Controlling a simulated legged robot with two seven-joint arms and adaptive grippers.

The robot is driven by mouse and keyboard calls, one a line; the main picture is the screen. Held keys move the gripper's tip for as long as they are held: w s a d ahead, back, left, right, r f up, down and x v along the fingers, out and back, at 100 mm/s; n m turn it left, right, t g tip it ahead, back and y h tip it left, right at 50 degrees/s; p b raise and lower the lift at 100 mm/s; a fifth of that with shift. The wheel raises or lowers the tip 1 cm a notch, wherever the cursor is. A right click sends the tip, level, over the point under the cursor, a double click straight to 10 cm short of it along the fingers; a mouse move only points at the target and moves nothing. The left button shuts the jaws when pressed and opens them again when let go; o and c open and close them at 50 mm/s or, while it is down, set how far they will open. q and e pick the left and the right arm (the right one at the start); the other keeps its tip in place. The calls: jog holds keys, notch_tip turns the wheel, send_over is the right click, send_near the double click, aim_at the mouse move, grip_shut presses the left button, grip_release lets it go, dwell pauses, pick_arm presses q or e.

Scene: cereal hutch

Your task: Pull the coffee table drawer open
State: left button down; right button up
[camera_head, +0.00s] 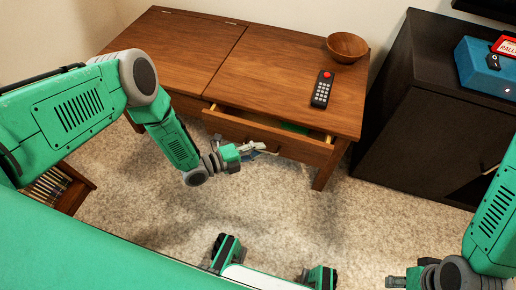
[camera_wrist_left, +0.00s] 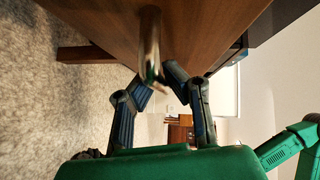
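The wooden coffee table (camera_head: 185,40) stands against the wall in the head view. Its drawer (camera_head: 290,143) is partly open, with a pale rim and a strip of green showing inside. My left gripper (camera_head: 262,150) is at the drawer front. In the left wrist view, the metal drawer handle (camera_wrist_left: 150,40) reaches down between the close-set fingertips of my left gripper (camera_wrist_left: 161,76), which look shut on it. My right gripper (camera_head: 396,282) is at the bottom right of the head view, away from the table. Its finger opening is not clear.
A black remote (camera_head: 322,89) and a wooden bowl (camera_head: 346,46) are on the tabletop. A dark cabinet (camera_head: 430,110) stands to the right, with a blue box (camera_head: 480,72) on top. Carpet (camera_head: 300,220) in front of the drawer is clear. A low shelf (camera_head: 75,195) is at left.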

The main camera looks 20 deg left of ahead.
pick_arm(q)
jog(key=shift+s+d, duration=0.2)
jog(key=shift+d, duration=0.1)
jog(key=s+p, duration=0.1)
jog(key=s, duration=0.2)
jog(key=shift+p, duration=0.4)
jog(key=c, duration=1.6)
grip_release()
jog(key=shift+a, duration=0.15)
pick_arm(e)
jog(key=shift+s+d+r, duration=0.15)
jog(key=shift+d+r, duration=0.25)
jog(key=shift+r, duration=0.2)
jog(key=shift+d, duration=0.1)
pick_arm(q)
jog(key=v, duration=1.1)
jog(key=shift+s+a, duration=0.2)
jog(key=shift+s, duration=0.1)
